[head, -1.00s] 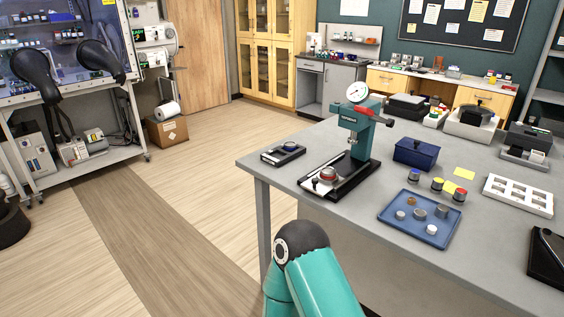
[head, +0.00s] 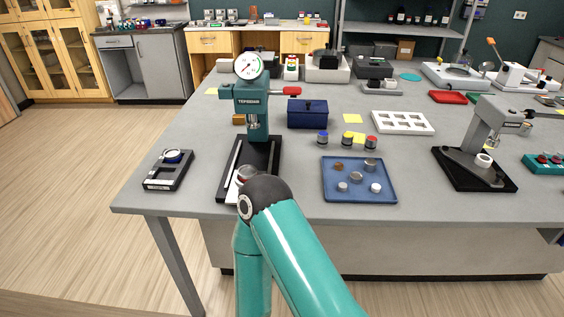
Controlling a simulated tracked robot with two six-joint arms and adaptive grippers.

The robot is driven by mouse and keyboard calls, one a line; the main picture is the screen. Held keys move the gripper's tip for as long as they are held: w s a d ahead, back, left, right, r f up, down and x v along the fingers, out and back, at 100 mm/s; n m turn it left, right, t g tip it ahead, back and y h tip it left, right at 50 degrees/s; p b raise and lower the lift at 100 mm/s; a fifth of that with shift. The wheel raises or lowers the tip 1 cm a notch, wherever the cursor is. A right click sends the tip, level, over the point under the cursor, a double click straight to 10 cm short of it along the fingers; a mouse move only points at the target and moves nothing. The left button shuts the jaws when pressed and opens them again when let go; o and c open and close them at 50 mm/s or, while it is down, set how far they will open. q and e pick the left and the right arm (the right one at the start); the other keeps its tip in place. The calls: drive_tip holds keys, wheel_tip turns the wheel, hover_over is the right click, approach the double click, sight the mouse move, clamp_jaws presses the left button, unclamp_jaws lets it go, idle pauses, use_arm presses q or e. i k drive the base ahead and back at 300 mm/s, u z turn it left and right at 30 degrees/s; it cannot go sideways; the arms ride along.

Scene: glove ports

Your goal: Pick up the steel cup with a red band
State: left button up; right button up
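A small cup with red around its upper part (head: 371,142) stands upright on the grey bench (head: 285,205), at the right end of a short row. A blue-marked cup (head: 322,138) and a yellow-marked cup (head: 347,139) stand to its left. A silver round piece with some red (head: 245,173) sits on the base of the teal press, partly hidden behind my arm. Neither gripper shows.
The teal press (head: 252,110) with a dial stands left of the cups. A blue box (head: 307,114) is behind them, a blue tray (head: 359,196) with several small pieces in front, a white rack (head: 402,122) to the right. A grey press (head: 487,140) stands farther right.

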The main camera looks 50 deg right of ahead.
sight(245, 173)
drive_tip(key=z, duration=0.2)
drive_tip(key=i, duration=0.65)
drive_tip(key=z, duration=0.45)
drive_tip(key=k, duration=0.95)
drive_tip(key=z, duration=0.2)
drive_tip(key=i, duration=0.95)
drive_tip(key=u, duration=0.1)
